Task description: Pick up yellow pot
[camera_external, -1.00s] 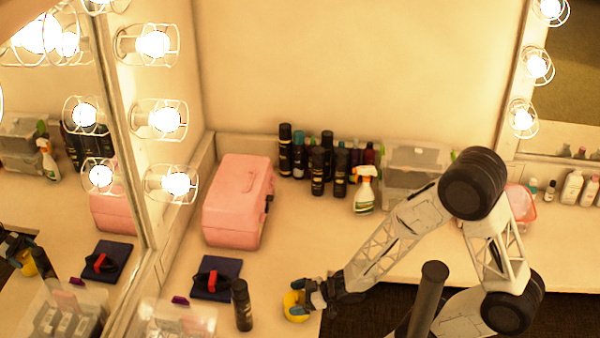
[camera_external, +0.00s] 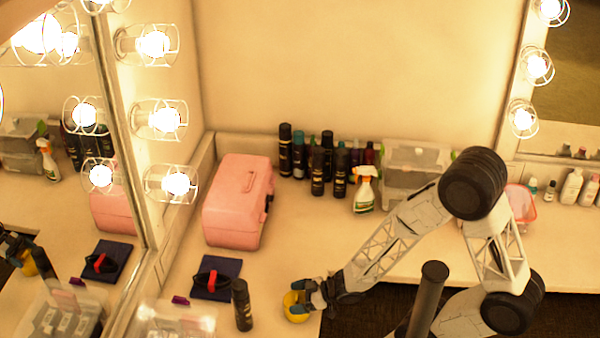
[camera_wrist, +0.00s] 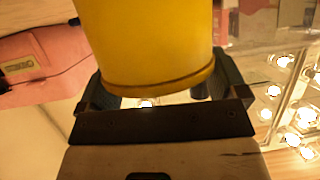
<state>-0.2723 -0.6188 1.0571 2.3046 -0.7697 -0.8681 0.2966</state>
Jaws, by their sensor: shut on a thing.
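The yellow pot (camera_external: 293,308) is at the front edge of the counter, left of my arm's end. It fills the upper middle of the wrist view (camera_wrist: 147,42), where its brown-edged end faces my gripper's palm. My gripper (camera_external: 303,293) is shut on the pot, with one dark finger on each side of it in the wrist view (camera_wrist: 158,88). Part of the pot is hidden behind the fingers in the external view. I cannot tell whether the pot touches the counter.
A black spray can (camera_external: 243,305) stands close left of the pot. A dark blue book (camera_external: 232,268) with a red and black item lies behind it. A pink case (camera_external: 237,205), several bottles (camera_external: 318,170) and a clear bin (camera_external: 415,160) stand farther back. The mid-counter is clear.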

